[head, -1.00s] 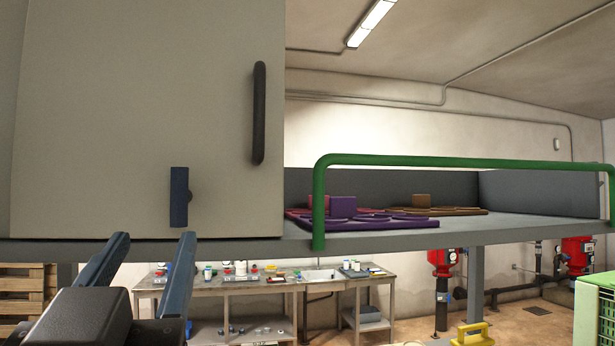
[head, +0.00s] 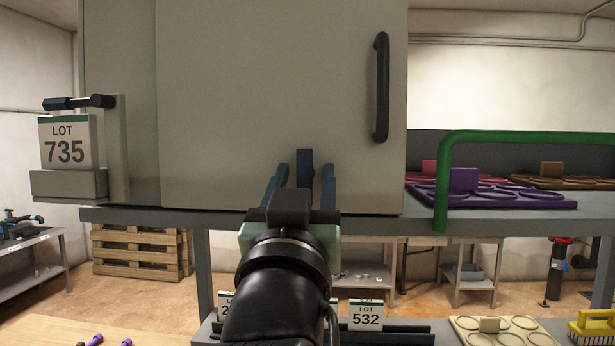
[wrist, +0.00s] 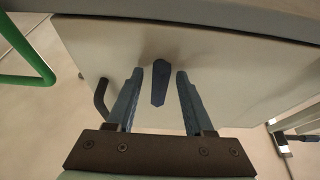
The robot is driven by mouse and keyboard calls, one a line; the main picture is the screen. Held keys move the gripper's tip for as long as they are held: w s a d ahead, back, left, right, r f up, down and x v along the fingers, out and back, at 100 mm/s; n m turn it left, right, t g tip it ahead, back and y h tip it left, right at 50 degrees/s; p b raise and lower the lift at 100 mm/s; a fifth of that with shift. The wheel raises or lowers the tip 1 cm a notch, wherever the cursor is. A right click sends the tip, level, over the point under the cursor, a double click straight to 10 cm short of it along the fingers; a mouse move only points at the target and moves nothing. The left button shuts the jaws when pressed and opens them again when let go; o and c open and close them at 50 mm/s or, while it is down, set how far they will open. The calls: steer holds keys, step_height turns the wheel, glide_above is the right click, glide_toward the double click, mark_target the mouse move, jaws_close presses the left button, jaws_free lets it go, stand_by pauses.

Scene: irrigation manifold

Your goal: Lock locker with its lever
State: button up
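The locker (head: 270,90) is a pale grey cabinet on a shelf, its door closed, with a black vertical handle (head: 382,88) on the right. Its lever (head: 305,172) is a small dark blue bar low on the door, hanging vertically. My gripper (head: 301,180) is in front of the lever with its two blue fingers open, one on each side. In the wrist view the lever (wrist: 160,82) lies between the fingers (wrist: 158,95), with a gap on both sides.
The shelf edge (head: 140,216) runs just below the door. A LOT 735 sign (head: 66,145) and a bracket with a black-tipped rod (head: 80,103) are at the left.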

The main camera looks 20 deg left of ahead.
jaws_close()
steer(key=shift+m+h, duration=0.4)
steer(key=shift+m, duration=0.2)
steer(key=m+h+b, duration=0.1)
steer(key=m, duration=0.2)
steer(key=m+h, duration=0.1)
steer(key=m, duration=0.1)
steer(key=shift+a+f+m+h+b, duration=0.1)
steer(key=shift+a+m+h+b, duration=0.05)
steer(key=shift+m+h+b, duration=0.25)
steer(key=m+h, duration=0.1)
steer(key=m, duration=0.2)
steer(key=m+h+b, duration=0.1)
steer(key=m, duration=0.2)
steer(key=shift+s+g+h+b, duration=0.1)
steer(key=shift+g+h+b, duration=0.2)
steer(key=m+h, duration=0.1)
steer(key=m, duration=0.1)
steer(key=m+g+b, duration=0.1)
steer(key=m, duration=0.2)
steer(key=shift+r+h, duration=0.2)
steer(key=shift+h, duration=0.2)
steer(key=shift+m+g, duration=1)
steer(key=shift+m, duration=1.1)
